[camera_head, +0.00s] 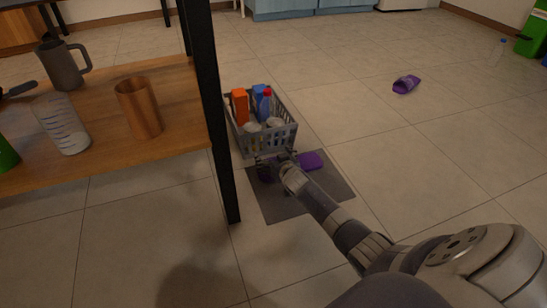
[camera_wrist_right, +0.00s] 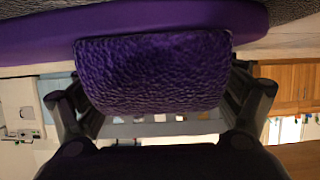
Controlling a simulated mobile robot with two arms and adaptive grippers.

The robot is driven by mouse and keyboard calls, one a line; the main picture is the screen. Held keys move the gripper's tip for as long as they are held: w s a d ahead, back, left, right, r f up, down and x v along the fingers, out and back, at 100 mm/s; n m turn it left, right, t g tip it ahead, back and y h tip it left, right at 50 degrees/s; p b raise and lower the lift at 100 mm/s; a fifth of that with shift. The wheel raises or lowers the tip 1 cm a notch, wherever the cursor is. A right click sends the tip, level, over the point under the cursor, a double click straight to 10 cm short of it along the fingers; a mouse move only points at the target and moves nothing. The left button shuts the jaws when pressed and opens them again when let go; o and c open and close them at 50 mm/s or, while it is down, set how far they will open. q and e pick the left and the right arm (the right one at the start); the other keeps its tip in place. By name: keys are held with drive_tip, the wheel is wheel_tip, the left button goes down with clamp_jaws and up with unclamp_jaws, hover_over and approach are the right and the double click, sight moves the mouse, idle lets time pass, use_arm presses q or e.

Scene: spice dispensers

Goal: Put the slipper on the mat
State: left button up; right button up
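A purple slipper (camera_head: 406,84) lies on the tiled floor at the upper right, away from the mat. The dark grey mat (camera_head: 285,205) lies beside the table leg. More purple slipper (camera_head: 311,161) shows at the mat's far part, on both sides of my right gripper (camera_head: 276,160); whether this is one slipper or two is unclear. In the right wrist view, a textured purple slipper part (camera_wrist_right: 155,72) fills the space between my right gripper's spread fingers (camera_wrist_right: 158,112). Whether the fingers press on it, and whether it rests on the mat, I cannot tell. My left gripper is not in view.
A grey basket (camera_head: 279,141) with bottles stands just beyond the mat. A wooden table (camera_head: 180,105) with a black leg (camera_head: 207,110) stands to the left, holding a copper cup (camera_head: 139,108), a measuring cup (camera_head: 62,125) and a dark jug (camera_head: 62,66). The floor to the right is mostly clear.

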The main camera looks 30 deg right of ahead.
drive_tip(key=shift+s+a+r+p, duration=0.15)
drive_tip(key=shift+s+r+p, duration=0.2)
drive_tip(key=shift+p, duration=0.15)
drive_tip(key=p+v, duration=0.7)
drive_tip(key=v, duration=0.2)
drive_tip(key=shift+s+r, duration=0.15)
drive_tip(key=shift+s, duration=0.2)
drive_tip(key=shift+s+a+r+p, duration=0.15)
drive_tip(key=shift+s+a+p, duration=0.05)
drive_tip(key=shift+s+p, duration=0.45)
